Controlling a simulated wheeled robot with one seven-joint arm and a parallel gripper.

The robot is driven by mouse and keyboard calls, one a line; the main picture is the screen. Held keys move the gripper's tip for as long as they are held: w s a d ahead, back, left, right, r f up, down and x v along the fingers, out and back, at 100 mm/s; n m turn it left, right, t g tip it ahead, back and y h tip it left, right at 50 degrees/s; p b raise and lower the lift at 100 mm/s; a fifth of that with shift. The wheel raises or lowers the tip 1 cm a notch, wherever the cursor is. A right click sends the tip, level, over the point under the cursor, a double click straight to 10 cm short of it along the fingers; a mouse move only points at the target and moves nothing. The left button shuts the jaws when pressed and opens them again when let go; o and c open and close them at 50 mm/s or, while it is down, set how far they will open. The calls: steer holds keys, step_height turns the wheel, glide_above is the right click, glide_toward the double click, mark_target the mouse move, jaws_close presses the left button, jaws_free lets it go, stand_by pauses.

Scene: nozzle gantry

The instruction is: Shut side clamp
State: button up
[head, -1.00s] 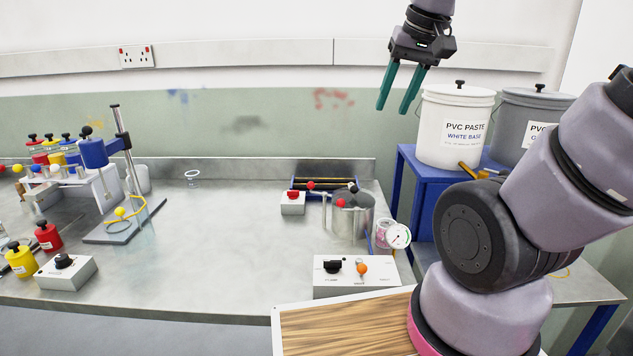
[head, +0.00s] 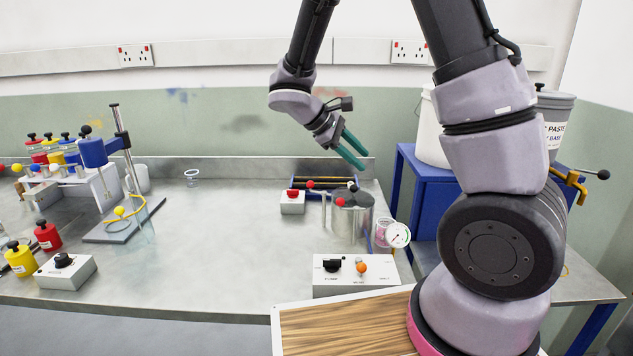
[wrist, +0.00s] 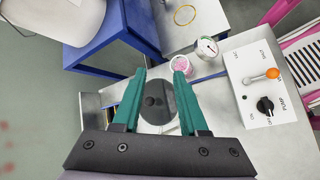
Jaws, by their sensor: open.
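A metal pot (head: 346,225) stands at the right of the bench, with a dark grey disc (head: 356,199) across its top. A red ball handle (head: 340,202) shows at its near side, another red ball (head: 310,184) at its upper left, and a black ball (head: 352,186) above the disc. I cannot tell which belongs to the side clamp. My gripper (head: 362,162) is open and empty, above and behind the pot, apart from it. In the wrist view, the disc (wrist: 158,102) shows between and beyond the green fingers (wrist: 161,68); the clamp is not clear there.
A gauge (head: 397,235) and pink-filled jar (head: 381,232) stand close right of the pot. A switch box (head: 330,280) is in front, and a red-button box (head: 292,203) is to its left. Paste buckets stand on a blue stand (head: 425,190). The bench middle is clear.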

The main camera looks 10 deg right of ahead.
steer(key=w+a+f+n+t+h, duration=0.2)
steer(key=w+a+f+n+t, duration=0.2)
steer(key=a+f+n+t, duration=0.25)
steer(key=w+a+f+n+t+h, duration=0.1)
steer(key=w+a+f+n+t, duration=0.45)
steer(key=a+f+n, duration=0.2)
steer(key=x, duration=0.9)
steer(key=shift+w+d+n, duration=0.25)
steer(key=shift+n, duration=0.15)
steer(key=shift+r, duration=0.1)
jaws_close()
